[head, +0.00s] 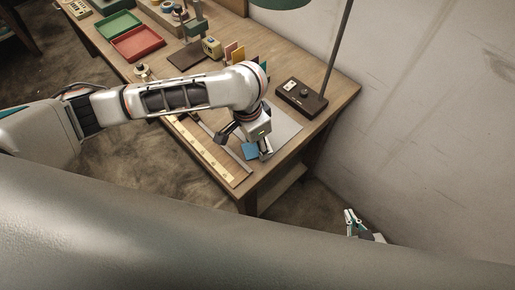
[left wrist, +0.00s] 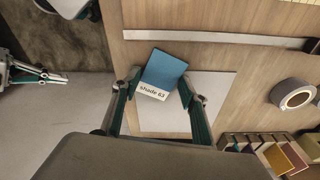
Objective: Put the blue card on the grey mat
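The blue card (left wrist: 164,70), labelled "shade 63", lies face up and turned at an angle in the left wrist view. It overlaps a corner of the pale grey mat (left wrist: 213,95). In the head view the card (head: 249,151) is at the left edge of the mat (head: 286,122). My left gripper (head: 244,146) is over it with its fingers apart, one on either side of the card. In the left wrist view the fingertips (left wrist: 160,88) are close to the card's sides; contact is unclear. My right gripper (head: 359,226) is open and empty, off the table, low at right.
A ruler strip (head: 204,147) runs along the table's near edge. A lamp base (head: 301,97) stands beyond the mat. Coloured cards (head: 233,51) stand in a rack behind my left arm. Red (head: 137,43) and green trays sit at the far left. A tape roll (left wrist: 293,95) lies nearby.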

